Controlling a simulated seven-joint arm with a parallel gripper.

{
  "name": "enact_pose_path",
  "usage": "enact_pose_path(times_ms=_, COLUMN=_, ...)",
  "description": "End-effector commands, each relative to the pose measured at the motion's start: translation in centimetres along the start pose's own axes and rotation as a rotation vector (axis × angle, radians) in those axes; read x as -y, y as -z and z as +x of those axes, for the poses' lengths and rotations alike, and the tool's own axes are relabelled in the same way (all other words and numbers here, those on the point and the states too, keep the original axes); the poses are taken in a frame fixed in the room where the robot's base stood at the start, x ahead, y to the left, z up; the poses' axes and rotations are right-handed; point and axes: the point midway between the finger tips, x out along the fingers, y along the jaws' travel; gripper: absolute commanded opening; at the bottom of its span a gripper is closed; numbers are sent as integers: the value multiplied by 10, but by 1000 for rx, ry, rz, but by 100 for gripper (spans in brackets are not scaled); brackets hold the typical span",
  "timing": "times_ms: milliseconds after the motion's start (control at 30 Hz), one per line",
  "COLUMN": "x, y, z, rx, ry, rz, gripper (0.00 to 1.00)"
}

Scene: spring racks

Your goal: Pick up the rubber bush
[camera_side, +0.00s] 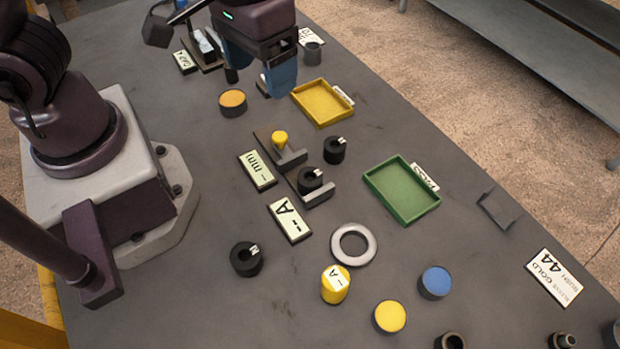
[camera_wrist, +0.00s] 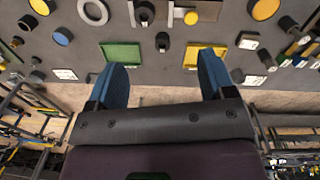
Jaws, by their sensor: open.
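Several black ring-shaped pieces marked with a white letter look like rubber bushes; the frames do not say which one is meant. One black bush (camera_side: 334,152) stands on the bench between the yellow and green trays; it also shows in the wrist view (camera_wrist: 162,42). Another black bush (camera_side: 309,181) sits at a dark rack (camera_side: 320,195), and shows in the wrist view too (camera_wrist: 145,13). A third black bush (camera_side: 245,261) lies apart, nearer my base. My gripper (camera_side: 274,86) is raised near the yellow tray. Its blue fingers are apart and empty in the wrist view (camera_wrist: 160,78).
A yellow tray (camera_side: 300,109) and a green tray (camera_side: 375,190) lie along the bench's far side. A yellow piece (camera_side: 280,137) sits at the rack. A grey ring (camera_side: 336,250), yellow cylinders (camera_side: 389,318) and a blue cylinder (camera_side: 435,282) lie nearer the front.

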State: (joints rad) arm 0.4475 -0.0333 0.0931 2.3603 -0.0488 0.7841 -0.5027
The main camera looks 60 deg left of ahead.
Motion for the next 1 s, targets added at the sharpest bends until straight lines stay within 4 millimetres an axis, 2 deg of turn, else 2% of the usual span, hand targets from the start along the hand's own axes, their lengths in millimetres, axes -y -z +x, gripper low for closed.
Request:
enact_pose_path(times_ms=33, x=-12, y=0, z=21, rx=38, ry=31, rz=-98, gripper=76)
enact_pose_path(times_ms=100, x=-24, y=1, z=45, rx=59, ry=68, rz=-278, gripper=76)
enact_pose_path(times_ms=233, x=-40, y=6, z=80, rx=49, ry=116, rz=-634, gripper=76)
enact_pose_path(times_ms=333, x=-46, y=14, z=94, rx=18, ry=117, rz=-903, gripper=76)
enact_pose_path(times_ms=500, x=-54, y=27, z=93, rx=-21, ry=55, rz=-1246, gripper=76)
enact_pose_path(times_ms=633, x=-55, y=28, z=94, rx=-27, ry=45, rz=-1362, gripper=76)
enact_pose_path(times_ms=733, x=-54, y=28, z=103, rx=-27, ry=48, rz=-1388, gripper=76)
enact_pose_path(times_ms=1000, x=-51, y=28, z=152, rx=-26, ry=51, rz=-1388, gripper=76)
